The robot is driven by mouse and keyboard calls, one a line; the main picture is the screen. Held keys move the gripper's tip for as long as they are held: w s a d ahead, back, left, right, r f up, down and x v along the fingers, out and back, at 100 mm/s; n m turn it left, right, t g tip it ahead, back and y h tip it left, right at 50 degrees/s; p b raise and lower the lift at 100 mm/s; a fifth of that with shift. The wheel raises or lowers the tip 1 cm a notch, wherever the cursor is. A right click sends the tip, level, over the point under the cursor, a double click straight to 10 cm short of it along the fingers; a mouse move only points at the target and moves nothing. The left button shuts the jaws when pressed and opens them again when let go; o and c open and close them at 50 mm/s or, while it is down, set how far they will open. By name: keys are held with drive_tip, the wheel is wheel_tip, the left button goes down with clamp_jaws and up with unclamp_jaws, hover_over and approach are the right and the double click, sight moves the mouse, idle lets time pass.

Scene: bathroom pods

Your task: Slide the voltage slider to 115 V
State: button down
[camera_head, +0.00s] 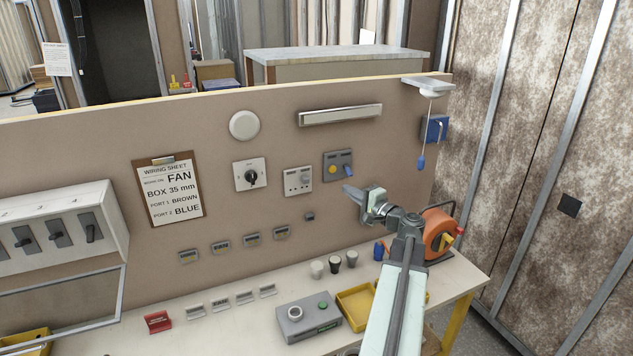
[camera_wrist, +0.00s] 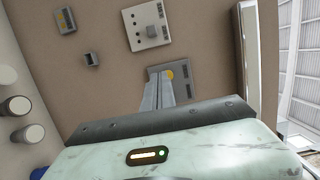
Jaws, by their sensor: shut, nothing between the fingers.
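No voltage marking or 115 V label is readable in either view, so I cannot tell for sure which fitting holds the slider. A grey plate (camera_head: 332,165) with a yellow round part and a blue part is on the upright board; it also shows in the wrist view (camera_wrist: 190,82). A white plate (camera_head: 298,181) with small controls is to its left, also in the wrist view (camera_wrist: 147,25). My gripper (camera_head: 347,190) is shut and empty, just below the grey plate in the head view. In the wrist view its fingertips (camera_wrist: 159,74) overlap that plate; contact is unclear.
A small grey fitting (camera_head: 309,217) and a rotary switch plate (camera_head: 250,174) are also on the board. A pull cord with blue handle (camera_head: 421,163) hangs at right. An orange reel (camera_head: 437,232), yellow tray (camera_head: 356,304) and grey button box (camera_head: 308,317) stand on the bench.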

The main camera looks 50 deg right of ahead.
sight(305, 180)
drive_tip(key=shift+w, duration=0.1)
drive_tip(key=w, duration=0.3)
drive_tip(key=w+d, duration=0.1)
drive_tip(key=w, duration=0.6)
drive_tip(key=shift+w+d, duration=0.1)
drive_tip(key=shift+d, duration=0.1)
drive_tip(key=a, duration=0.1)
drive_tip(key=w+a, duration=0.1)
drive_tip(key=a, duration=0.1)
drive_tip(key=shift+a, duration=0.3)
drive_tip(key=shift+w+a+f, duration=0.1)
drive_tip(key=shift+w+a, duration=0.05)
